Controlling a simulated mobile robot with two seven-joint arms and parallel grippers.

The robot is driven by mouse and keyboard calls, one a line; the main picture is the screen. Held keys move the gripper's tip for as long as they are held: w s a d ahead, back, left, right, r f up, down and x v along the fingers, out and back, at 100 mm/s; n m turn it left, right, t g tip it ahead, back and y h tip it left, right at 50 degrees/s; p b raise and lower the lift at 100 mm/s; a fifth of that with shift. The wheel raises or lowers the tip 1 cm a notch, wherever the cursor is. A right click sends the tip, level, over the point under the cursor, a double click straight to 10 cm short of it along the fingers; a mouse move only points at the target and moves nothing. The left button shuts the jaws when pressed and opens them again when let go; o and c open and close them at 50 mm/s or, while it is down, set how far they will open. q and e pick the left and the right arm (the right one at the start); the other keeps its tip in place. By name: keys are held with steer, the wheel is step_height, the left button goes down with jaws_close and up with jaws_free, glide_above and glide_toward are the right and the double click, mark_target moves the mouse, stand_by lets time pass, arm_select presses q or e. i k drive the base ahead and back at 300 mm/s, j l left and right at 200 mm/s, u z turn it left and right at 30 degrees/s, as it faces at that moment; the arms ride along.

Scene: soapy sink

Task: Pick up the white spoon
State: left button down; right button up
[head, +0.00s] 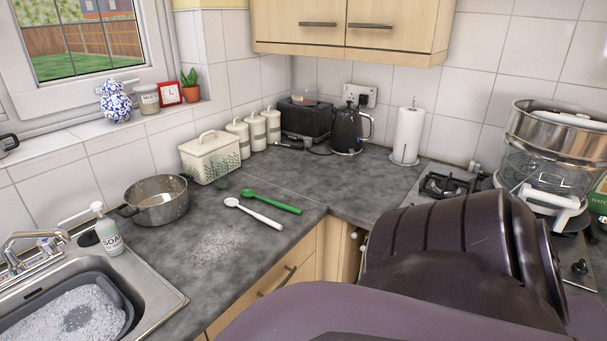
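The white spoon (253,213) lies on the grey countertop (320,178), its bowl toward the left and its handle pointing to the lower right. A green spoon (271,201) lies just behind it, roughly parallel and apart from it. Neither gripper shows in the head view. A large dark part of my own arm fills the lower right and hides what is behind it. Nothing covers the white spoon.
A metal pot (158,200) and a bread bin (210,158) stand behind and left of the spoons. A soap bottle (106,230) and the sink with a soapy basin (75,318) are at left. A steamer (550,150) stands on the hob.

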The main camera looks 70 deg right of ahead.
mark_target(231, 203)
steer(key=z, duration=1.8)
steer(key=u, duration=2)
steer(key=z, duration=2)
steer(key=i+l+u, duration=0.15)
steer(key=u, duration=0.15)
steer(key=i, duration=0.05)
